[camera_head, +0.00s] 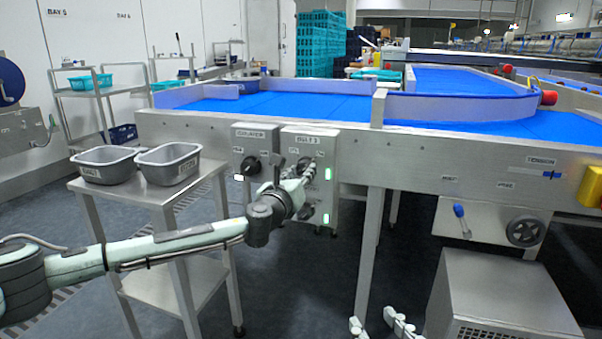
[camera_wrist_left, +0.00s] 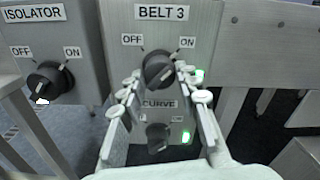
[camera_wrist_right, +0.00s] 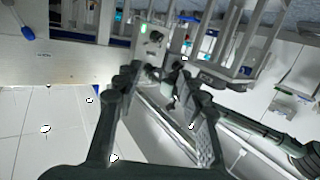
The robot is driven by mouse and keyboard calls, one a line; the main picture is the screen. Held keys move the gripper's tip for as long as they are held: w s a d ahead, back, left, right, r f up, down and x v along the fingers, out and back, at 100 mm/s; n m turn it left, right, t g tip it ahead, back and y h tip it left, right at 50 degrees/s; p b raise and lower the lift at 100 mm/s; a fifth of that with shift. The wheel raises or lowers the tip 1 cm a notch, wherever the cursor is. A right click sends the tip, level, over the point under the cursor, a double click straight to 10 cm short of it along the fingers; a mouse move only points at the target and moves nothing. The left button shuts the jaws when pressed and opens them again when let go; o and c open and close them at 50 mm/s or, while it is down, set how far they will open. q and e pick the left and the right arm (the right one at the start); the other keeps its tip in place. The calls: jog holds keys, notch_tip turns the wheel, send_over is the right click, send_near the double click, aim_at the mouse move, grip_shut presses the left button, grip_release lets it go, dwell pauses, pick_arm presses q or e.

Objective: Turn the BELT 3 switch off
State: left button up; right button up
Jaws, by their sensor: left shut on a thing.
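The BELT 3 switch (camera_wrist_left: 158,68) is a round black knob on a grey box, marked OFF at left and ON at right. Its pointer leans up and right toward ON. My left gripper (camera_wrist_left: 160,84) has one finger on either side of this knob and is shut on it. In the head view, my left gripper (camera_head: 304,172) covers most of the knob on the BELT 3 box (camera_head: 318,140). A green lamp (camera_wrist_left: 186,137) glows beside the lower CURVE knob (camera_wrist_left: 158,136). My right gripper (camera_wrist_right: 155,82) is open and empty; its fingertips (camera_head: 385,324) show low in the head view.
The ISOLATOR knob (camera_wrist_left: 50,80) is close on the left, pointing toward ON. A steel stand (camera_head: 150,190) with two grey tubs (camera_head: 106,165) is left of the boxes. The blue conveyor (camera_head: 300,104) runs behind. A steel cabinet (camera_head: 500,290) stands at lower right.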

pick_arm(q)
jog(key=shift+f+n, duration=0.1)
jog(key=shift+n, duration=0.5)
jog(key=n, duration=0.2)
jog(key=shift+n+p, duration=0.3)
jog(key=n+p, duration=0.1)
jog(key=n, duration=0.6)
jog(key=n+p, duration=0.2)
jog(key=n, duration=0.4)
jog(key=shift+n, duration=0.4)
pick_arm(e)
jog(key=s+d+f+m+g+h, duration=0.1)
jog(key=s+d+f+g+h, duration=0.4)
jog(key=s+d+f+g, duration=0.4)
jog(key=shift+s+d+f+g+h, duration=0.35)
jog(key=shift+s+d+f, duration=0.35)
jog(key=shift+d+f, duration=1.5)
jog(key=shift+a+f, duration=0.1)
pick_arm(q)
jog(key=o, duration=1.2)
jog(key=shift+c, duration=0.2)
jog(key=v, duration=1.2)
